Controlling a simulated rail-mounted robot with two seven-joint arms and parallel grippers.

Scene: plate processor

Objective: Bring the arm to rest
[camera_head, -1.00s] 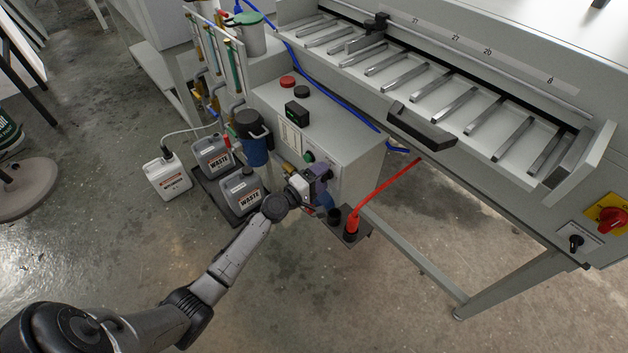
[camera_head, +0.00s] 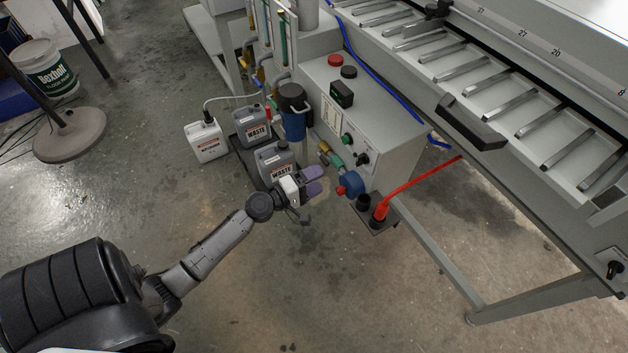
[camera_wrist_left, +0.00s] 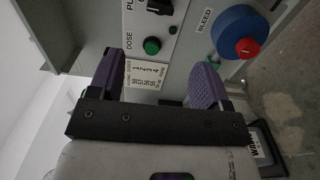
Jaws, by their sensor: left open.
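My left gripper (camera_head: 314,181) reaches in from the lower left in the head view, and its purple fingers are apart with nothing between them. It hangs in front of the control box (camera_head: 382,135), left of the blue valve knob (camera_head: 350,184) and apart from it. In the left wrist view the open fingers of the left gripper (camera_wrist_left: 156,78) point at the panel, with the green DOSE button (camera_wrist_left: 152,46) beyond the gap. My right gripper is not in view.
Grey waste cans (camera_head: 273,163) stand just behind the gripper, with a white can (camera_head: 206,140) farther left. The floor (camera_head: 300,285) in front is clear.

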